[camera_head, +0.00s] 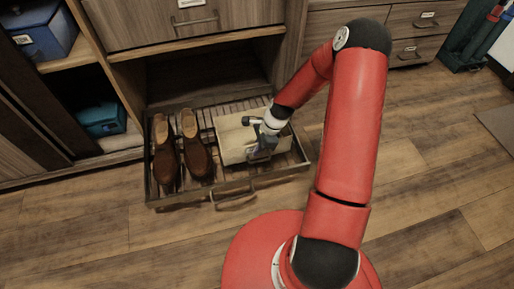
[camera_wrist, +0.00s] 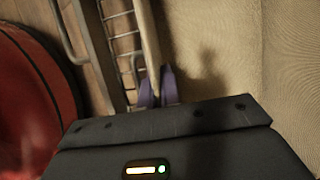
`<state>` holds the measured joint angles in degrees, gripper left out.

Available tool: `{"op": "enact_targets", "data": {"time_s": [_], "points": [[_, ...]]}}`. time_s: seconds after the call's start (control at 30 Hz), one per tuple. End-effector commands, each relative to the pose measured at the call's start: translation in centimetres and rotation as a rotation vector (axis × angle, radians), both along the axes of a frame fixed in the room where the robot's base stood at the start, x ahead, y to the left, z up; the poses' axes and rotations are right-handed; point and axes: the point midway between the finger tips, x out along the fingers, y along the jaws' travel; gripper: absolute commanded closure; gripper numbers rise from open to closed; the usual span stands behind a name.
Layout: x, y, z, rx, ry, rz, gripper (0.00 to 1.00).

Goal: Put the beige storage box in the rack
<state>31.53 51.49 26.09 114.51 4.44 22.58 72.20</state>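The beige storage box (camera_head: 234,138) is inside the outline of the pulled-out rack (camera_head: 170,200), to the right of a pair of brown shoes. It looks about level; I cannot tell whether its base rests fully on the slats. My gripper (camera_head: 262,152) reaches down to the front right part of the box. In the wrist view, the purple fingertips of my gripper (camera_wrist: 158,88) stand on either side of the box's thin wall (camera_wrist: 147,35) and look closed on it. The beige inside of the box fills the right of that view.
The brown shoes (camera_head: 190,150) take up the rack's left side. The rack's front handle (camera_head: 233,198) faces the open wooden floor (camera_head: 110,230). A drawer (camera_head: 190,18) is above the rack. Shelves at left hold a blue box (camera_head: 42,35) and a teal item (camera_head: 103,118).

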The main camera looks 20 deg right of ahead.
Motion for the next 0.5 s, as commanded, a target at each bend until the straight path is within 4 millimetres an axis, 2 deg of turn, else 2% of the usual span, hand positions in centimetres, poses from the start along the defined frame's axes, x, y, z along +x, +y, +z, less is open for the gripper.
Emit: {"op": "enact_targets", "data": {"time_s": [0.07,0.1,0.23,0.5], "points": [[0.02,0.0,-0.25,0.0,0.0,0.001,1.0],[-0.01,-0.01,-0.2,0.0,0.0,0.0,0.92],[-0.01,0.0,-0.17,0.0,0.0,0.0,0.75],[0.0,0.0,-0.11,0.0,0.0,0.0,0.74]]}}
